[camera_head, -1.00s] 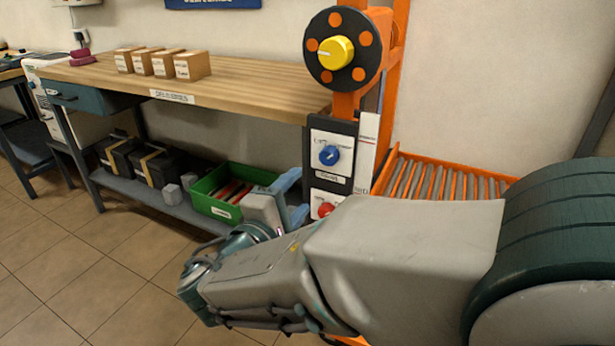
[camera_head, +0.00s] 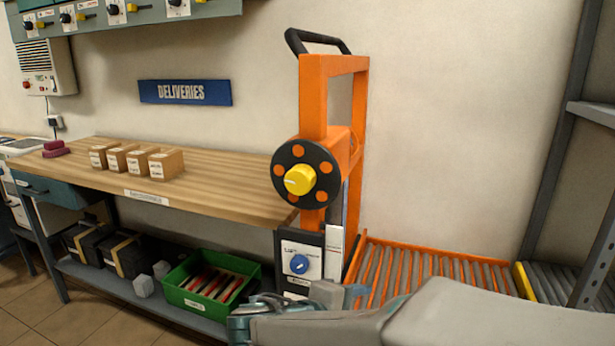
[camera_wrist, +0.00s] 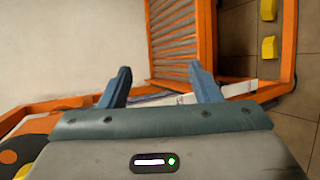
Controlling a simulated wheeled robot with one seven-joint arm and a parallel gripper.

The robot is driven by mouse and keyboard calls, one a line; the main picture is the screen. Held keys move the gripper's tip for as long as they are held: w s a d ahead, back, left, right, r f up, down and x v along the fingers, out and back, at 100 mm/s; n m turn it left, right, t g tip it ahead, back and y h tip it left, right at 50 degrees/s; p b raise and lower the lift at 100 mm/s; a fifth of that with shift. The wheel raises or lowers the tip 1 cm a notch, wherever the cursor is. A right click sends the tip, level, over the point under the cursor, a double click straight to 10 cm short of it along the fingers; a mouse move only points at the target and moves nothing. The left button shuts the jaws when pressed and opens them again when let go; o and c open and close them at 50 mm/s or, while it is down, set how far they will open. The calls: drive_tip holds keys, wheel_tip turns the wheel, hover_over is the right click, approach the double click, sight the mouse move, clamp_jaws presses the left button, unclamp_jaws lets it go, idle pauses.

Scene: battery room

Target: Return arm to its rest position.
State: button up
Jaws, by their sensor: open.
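My arm reaches in from the lower right of the head view, with its wrist low in front of the orange machine. My gripper shows in the wrist view (camera_wrist: 160,88), its two blue fingers spread apart with nothing between them. In the head view only a small blue part of it shows by the machine's base, and the rest is hard to make out. The orange machine (camera_head: 314,95) has a black disc with a yellow knob (camera_head: 300,180) and a control panel with a blue knob (camera_head: 299,264) below.
An orange roller conveyor (camera_head: 440,262) lies behind my arm. A wooden bench (camera_head: 225,190) holds several small boxes (camera_head: 165,165). Its lower shelf holds a green crate (camera_head: 185,298) and black cases (camera_head: 125,258). A dark rack post (camera_head: 560,130) stands at the right.

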drive_tip(key=s+d+r+m+g+y+p, duration=0.2)
drive_tip(key=s+d+r+m+g+p, duration=0.4)
drive_tip(key=p, duration=0.3)
drive_tip(key=s+r+m+y+p, duration=0.1)
drive_tip(key=r+m+y+p, duration=0.1)
drive_tip(key=r+p, duration=0.3)
drive_tip(key=s+d+r+m+y+p, duration=0.1)
drive_tip(key=s+r+m+y+p, duration=0.1)
drive_tip(key=r+y+p, duration=0.3)
drive_tip(key=shift+s+d+m+p, duration=0.2)
drive_tip(key=shift+s+m+p, duration=0.1)
drive_tip(key=shift+m+p, duration=0.5)
